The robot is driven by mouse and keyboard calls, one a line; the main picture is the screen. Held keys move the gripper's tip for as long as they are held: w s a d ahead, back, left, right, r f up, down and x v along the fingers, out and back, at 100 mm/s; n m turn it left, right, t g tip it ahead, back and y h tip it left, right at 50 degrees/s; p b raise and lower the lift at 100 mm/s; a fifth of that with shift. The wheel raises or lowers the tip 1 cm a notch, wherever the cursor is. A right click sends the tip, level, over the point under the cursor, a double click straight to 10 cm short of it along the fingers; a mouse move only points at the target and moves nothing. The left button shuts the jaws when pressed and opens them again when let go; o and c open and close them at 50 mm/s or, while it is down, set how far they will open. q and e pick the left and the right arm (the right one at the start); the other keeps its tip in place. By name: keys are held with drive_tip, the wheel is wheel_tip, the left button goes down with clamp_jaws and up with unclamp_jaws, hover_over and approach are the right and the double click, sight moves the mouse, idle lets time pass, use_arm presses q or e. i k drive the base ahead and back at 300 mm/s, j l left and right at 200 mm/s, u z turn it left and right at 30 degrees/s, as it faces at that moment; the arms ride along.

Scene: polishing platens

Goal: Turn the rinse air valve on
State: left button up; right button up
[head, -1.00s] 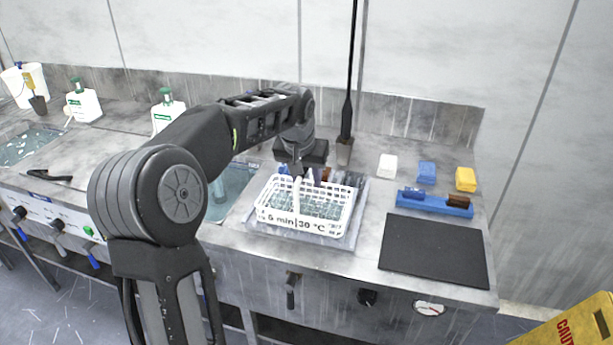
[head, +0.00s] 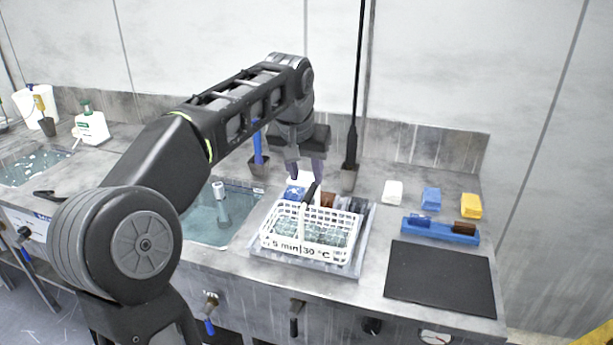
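Two lever valves show on the front panel below the counter: one with a black handle (head: 295,326) below the basket, and one with a blue handle (head: 209,327) below the water basin. Both handles hang down. No label names either as the rinse air valve, so I cannot tell which it is. My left gripper (head: 306,172) is above the back of the white basket, well above and behind both handles. Its fingers point down and stand apart, with nothing seen between them. My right gripper is out of view.
The white wire basket (head: 308,243) sits on a grey tray (head: 348,268). A water basin (head: 205,232) lies left of it. A black knob (head: 371,326) and a gauge (head: 436,338) are farther right on the panel. A black mat (head: 440,277) and blue rack (head: 440,231) lie on the right.

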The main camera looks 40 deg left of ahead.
sight(294, 324)
drive_tip(key=u, duration=1.4)
